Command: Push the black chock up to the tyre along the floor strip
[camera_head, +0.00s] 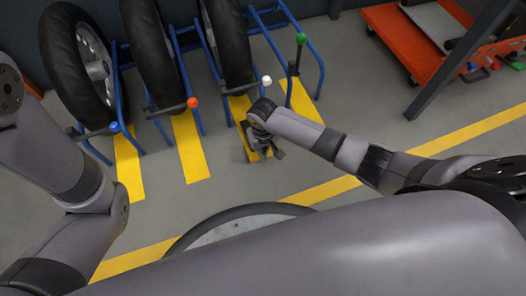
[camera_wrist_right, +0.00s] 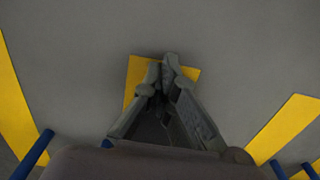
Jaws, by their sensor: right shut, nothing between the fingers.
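My right gripper (camera_head: 262,153) is low over the near end of a yellow floor strip (camera_head: 240,108), the one leading to the third tyre (camera_head: 229,42) from the left. The tyre stands upright in the blue rack. In the right wrist view the fingers (camera_wrist_right: 168,62) are shut tip to tip with nothing between them, above the end of the yellow strip (camera_wrist_right: 134,75). I cannot make out the black chock in either view; my gripper and wrist cover part of the strip. My left gripper is not in view; only its arm shows at the left.
Two other tyres (camera_head: 78,62) (camera_head: 150,50) stand in the blue rack (camera_head: 203,75), whose levers have coloured knobs. The bay at the right is empty. An orange cart (camera_head: 400,38) and dark post (camera_head: 455,60) stand at the right.

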